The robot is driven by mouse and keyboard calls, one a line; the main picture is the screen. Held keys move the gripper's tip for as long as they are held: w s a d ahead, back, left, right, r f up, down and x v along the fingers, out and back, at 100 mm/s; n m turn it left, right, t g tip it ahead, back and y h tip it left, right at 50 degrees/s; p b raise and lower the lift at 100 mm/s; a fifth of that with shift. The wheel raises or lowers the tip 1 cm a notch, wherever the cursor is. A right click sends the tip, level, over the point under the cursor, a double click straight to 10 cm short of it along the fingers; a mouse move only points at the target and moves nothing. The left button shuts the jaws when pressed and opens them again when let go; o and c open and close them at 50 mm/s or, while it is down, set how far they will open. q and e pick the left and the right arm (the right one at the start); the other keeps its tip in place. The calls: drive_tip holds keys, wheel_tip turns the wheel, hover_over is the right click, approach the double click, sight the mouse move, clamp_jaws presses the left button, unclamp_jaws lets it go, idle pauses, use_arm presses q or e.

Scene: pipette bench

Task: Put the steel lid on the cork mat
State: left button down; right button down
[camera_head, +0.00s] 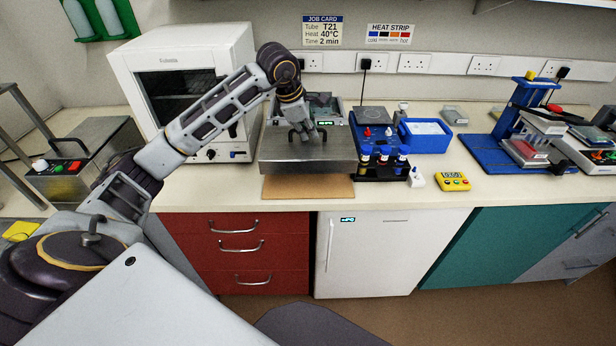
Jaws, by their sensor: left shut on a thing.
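The steel lid (335,152) is a wide grey metal slab with a dark handle on top, near the middle of the bench. My left gripper (300,133) reaches down from the upper left and is shut on the lid at its handle. The cork mat (308,188) is a tan rectangle at the bench's front edge. Its front strip shows just below the lid; the rest is hidden by the lid. I cannot tell whether the lid touches the mat or is held above it. My right gripper is not in view.
Behind the lid is a device with a green display (325,123). A white oven (185,85) stands at left. A bottle rack (382,165), a blue tray (425,136) and a yellow timer (453,181) are close on the right. A steel box with buttons (85,160) stands far left.

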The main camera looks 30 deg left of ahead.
sight(307, 142)
use_arm(q)
drive_tip(key=shift+f, duration=0.85)
wheel_tip(307, 142, down, 3)
drive_tip(key=shift+s+r, duration=0.1)
drive_tip(key=shift+r, duration=0.05)
drive_tip(key=shift+f, duration=0.75)
wheel_tip(307, 142, down, 4)
drive_tip(key=shift+r+p, duration=0.25)
drive_tip(key=shift+p, duration=0.1)
drive_tip(key=shift+f, duration=0.35)
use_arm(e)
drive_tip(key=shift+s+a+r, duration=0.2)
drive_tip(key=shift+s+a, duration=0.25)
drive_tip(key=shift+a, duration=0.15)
